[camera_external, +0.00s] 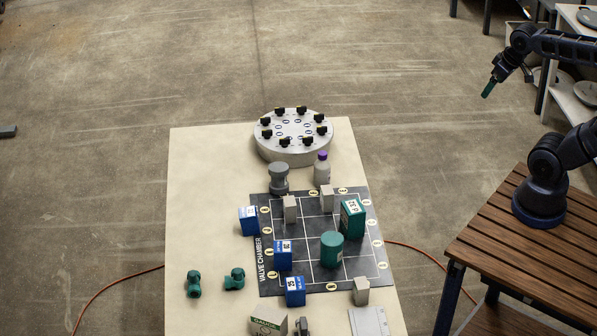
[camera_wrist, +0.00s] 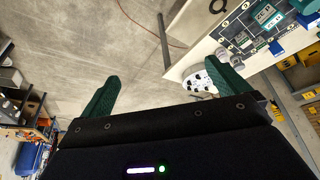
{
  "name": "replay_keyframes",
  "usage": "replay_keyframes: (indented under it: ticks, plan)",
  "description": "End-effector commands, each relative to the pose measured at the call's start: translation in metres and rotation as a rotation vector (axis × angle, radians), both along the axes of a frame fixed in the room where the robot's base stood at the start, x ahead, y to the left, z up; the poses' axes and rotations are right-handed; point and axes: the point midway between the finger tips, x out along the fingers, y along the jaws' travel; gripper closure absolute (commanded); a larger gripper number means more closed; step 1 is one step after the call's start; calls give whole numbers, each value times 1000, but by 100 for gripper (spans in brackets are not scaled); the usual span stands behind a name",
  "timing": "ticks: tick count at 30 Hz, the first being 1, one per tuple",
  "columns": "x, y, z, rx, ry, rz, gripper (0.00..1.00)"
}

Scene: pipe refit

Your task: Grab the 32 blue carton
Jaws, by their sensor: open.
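Three blue cartons with white labels are at the mat's left and front in the external view. One (camera_external: 248,227) is at the left edge, one (camera_external: 283,262) is on the left part, and one (camera_external: 295,298) is at the front edge. Their numbers are too small to read surely, so I cannot tell which is 32. Blue cartons also show at the upper right of the wrist view (camera_wrist: 275,55). My gripper (camera_external: 488,89) is raised at the upper right, far from them. Its green fingers are apart and empty in the wrist view (camera_wrist: 160,90).
A dark gridded mat (camera_external: 309,270) lies on the pale table (camera_external: 210,160). It holds a green carton (camera_external: 352,222), a green cylinder (camera_external: 331,249) and grey blocks. A round white fixture (camera_external: 290,152), grey fitting (camera_external: 278,179) and purple-capped bottle (camera_external: 322,169) stand behind. Green fittings (camera_external: 235,279) lie left.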

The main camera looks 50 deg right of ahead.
Motion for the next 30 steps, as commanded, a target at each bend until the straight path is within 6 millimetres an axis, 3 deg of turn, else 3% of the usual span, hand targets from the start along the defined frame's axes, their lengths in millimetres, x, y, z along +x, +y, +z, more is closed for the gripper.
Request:
replay_keyframes:
  ticks: [3,7,18,23,30]
  plan:
    - [0,0,0,0,0,0,2]
    - [0,0,0,0,0,0,27]
    - [6,2,4,-1,3,7,27]
    - [33,10,19,-4,22,41,27]
    - [96,35,46,-12,60,113,27]
